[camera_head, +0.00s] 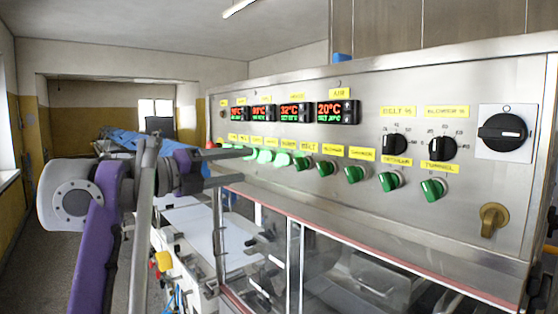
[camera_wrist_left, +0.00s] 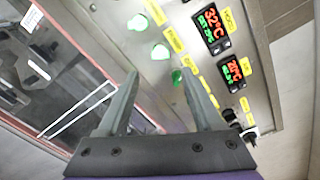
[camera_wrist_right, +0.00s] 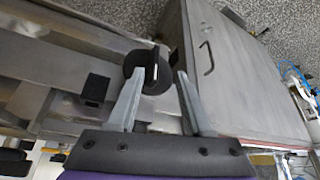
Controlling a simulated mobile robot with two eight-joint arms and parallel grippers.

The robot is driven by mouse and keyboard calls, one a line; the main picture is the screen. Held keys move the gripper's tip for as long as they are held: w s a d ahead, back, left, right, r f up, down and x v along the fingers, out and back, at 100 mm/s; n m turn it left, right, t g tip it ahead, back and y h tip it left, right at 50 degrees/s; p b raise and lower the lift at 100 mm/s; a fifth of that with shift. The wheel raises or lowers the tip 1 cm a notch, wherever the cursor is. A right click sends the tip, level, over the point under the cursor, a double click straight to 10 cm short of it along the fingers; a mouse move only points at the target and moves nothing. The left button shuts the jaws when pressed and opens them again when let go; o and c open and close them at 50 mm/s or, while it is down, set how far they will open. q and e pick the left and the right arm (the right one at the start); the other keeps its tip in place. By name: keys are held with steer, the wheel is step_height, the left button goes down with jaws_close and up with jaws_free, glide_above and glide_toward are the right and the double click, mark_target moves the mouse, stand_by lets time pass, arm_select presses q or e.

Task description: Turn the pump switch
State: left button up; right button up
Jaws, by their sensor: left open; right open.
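A row of green rotary switches runs along the steel control panel (camera_head: 460,230) in the head view, each under a yellow label. The labels near my left gripper are too small to read, so I cannot tell which is the pump switch. The switches nearest the gripper, such as this lit switch (camera_head: 282,158), glow bright green; those further right are darker. My left gripper (camera_head: 246,165) is open and empty in front of the row's left part. In the left wrist view, a green switch (camera_wrist_left: 177,77) shows between its fingers, apparently apart from them. My right gripper (camera_wrist_right: 159,73) is open and empty.
Red-and-green temperature displays (camera_head: 292,112) sit above the switches. Black knobs (camera_head: 395,144) and a large black main switch (camera_head: 502,132) are at the right, above a brass handle (camera_head: 493,219). Clear covers lie below the panel. A black knob (camera_wrist_right: 148,72) shows near my right fingers.

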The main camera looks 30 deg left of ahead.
mark_target(276, 161)
arm_select(q)
steer(key=x, duration=0.9)
steer(key=shift+w+p, duration=0.15)
steer(key=shift+p, duration=0.25)
steer(key=shift+c, duration=0.3)
jaws_close()
